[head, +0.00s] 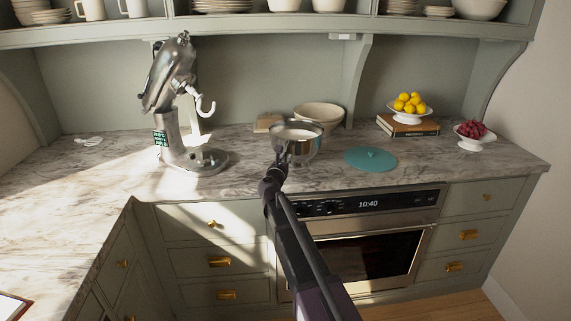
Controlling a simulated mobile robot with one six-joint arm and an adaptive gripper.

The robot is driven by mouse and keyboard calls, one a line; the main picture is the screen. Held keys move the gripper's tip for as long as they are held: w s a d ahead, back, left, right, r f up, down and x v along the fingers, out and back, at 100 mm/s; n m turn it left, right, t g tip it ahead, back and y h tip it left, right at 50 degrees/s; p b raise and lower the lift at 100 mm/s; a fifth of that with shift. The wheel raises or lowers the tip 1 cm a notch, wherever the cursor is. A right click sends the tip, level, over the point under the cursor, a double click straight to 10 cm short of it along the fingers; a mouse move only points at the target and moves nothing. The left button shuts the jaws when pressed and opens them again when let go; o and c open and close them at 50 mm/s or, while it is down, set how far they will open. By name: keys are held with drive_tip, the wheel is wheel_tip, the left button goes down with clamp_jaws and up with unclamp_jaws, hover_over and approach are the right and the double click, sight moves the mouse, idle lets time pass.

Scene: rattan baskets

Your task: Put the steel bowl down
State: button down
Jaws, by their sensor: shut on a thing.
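The steel bowl (305,147) is over the marble counter, in the middle of the head view, roughly upright with its open top facing up. My gripper (282,153) is at the bowl's near left side and is shut on it. The fingers are small and partly lost against the bowl. I cannot tell whether the bowl's base touches the counter.
A steel stand mixer (175,110) stands to the left. Behind the bowl are a cream bowl (322,113) and a small wooden block (267,123). A teal lid (371,159) lies to the right. A lemon bowl (408,116) sits on books (408,127), left of a raspberry bowl (476,143).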

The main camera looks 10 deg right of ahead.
idle(0.4)
drive_tip(key=c, duration=0.6)
unclamp_jaws()
drive_tip(key=shift+f, duration=0.1)
drive_tip(key=v, duration=1.2)
drive_tip(key=shift+b, duration=0.35)
